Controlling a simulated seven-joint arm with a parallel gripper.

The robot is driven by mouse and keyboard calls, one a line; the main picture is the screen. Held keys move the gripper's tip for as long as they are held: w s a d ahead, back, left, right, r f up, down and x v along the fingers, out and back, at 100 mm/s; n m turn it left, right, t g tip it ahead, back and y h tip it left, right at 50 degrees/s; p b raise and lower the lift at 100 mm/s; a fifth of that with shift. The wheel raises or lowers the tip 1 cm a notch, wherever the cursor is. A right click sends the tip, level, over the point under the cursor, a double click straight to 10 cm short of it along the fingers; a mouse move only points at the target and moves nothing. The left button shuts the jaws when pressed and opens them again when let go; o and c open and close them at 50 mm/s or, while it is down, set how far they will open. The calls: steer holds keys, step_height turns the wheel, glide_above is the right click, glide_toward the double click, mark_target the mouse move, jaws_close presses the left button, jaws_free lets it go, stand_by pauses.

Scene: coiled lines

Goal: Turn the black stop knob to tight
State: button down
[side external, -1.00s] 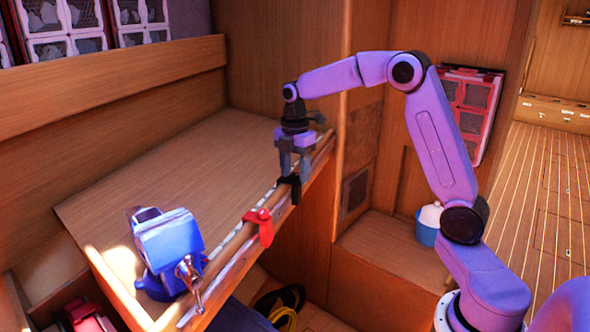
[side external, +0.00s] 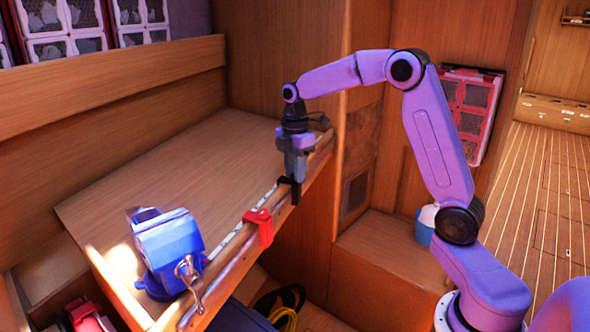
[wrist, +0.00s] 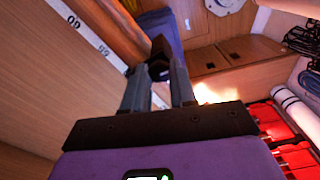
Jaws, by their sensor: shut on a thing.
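The black stop (side external: 290,190) sits on the rail along the front edge of the bench, towards its far right end. My gripper (side external: 295,177) points down onto it from above. In the wrist view the two grey fingers of my gripper (wrist: 157,78) close around a dark knob (wrist: 158,66) at their tips. The fingers hide part of the knob, and I cannot read how tight it is.
A red stop (side external: 259,227) sits on the same rail (side external: 228,265), left of the black one. A blue vise (side external: 170,248) stands at the near left corner of the bench. The bench top (side external: 180,170) behind the rail is clear. A pale scale strip (wrist: 85,30) runs along the rail.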

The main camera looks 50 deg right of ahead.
steer(key=m, duration=0.4)
steer(key=shift+m, duration=0.3)
steer(key=m, duration=0.3)
steer(key=shift+m, duration=0.4)
steer(key=m, duration=0.3)
steer(key=shift+m, duration=2.2)
steer(key=c, duration=0.9)
jaws_free()
